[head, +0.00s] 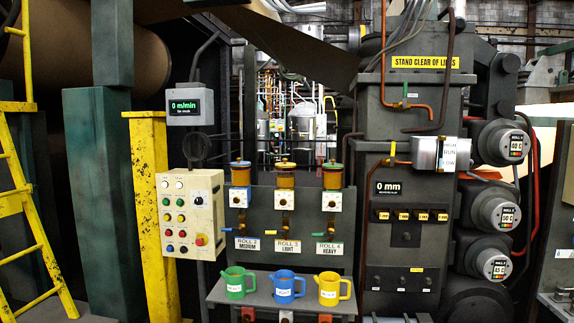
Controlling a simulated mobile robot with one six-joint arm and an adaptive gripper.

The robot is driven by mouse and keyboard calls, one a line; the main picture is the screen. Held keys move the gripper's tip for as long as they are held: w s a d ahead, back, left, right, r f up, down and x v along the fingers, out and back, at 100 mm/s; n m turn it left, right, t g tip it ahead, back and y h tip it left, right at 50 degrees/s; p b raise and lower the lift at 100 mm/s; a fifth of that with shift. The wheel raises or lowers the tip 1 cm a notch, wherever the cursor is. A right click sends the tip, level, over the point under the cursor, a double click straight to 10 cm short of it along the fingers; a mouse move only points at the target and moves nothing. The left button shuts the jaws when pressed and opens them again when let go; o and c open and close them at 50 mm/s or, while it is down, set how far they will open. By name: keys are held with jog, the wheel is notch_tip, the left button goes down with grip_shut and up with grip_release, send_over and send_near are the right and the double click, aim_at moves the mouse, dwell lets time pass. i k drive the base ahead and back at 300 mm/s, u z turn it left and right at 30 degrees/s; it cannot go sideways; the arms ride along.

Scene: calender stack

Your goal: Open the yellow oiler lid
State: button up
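Three oilers with amber bodies stand in a row on the dark panel in the head view. The middle oiler (285,178) has a yellow lid (285,164) with a small knob on top; the lid sits on the oiler and looks closed. The left oiler (240,178) has a blue lid (240,163). The plate below the middle oiler reads "ROLL 3 LIGHT". My gripper is not in view.
Green (235,284), blue (285,288) and yellow (331,290) jugs stand on a shelf (262,306) below the oilers. A button box (190,213) is to the left. A grey machine column (408,270) and rollers flank the right. Pipes run behind.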

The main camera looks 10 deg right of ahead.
aim_at(285, 163)
jog(key=z, duration=0.25)
jog(key=i, duration=0.95)
jog(key=u, duration=0.35)
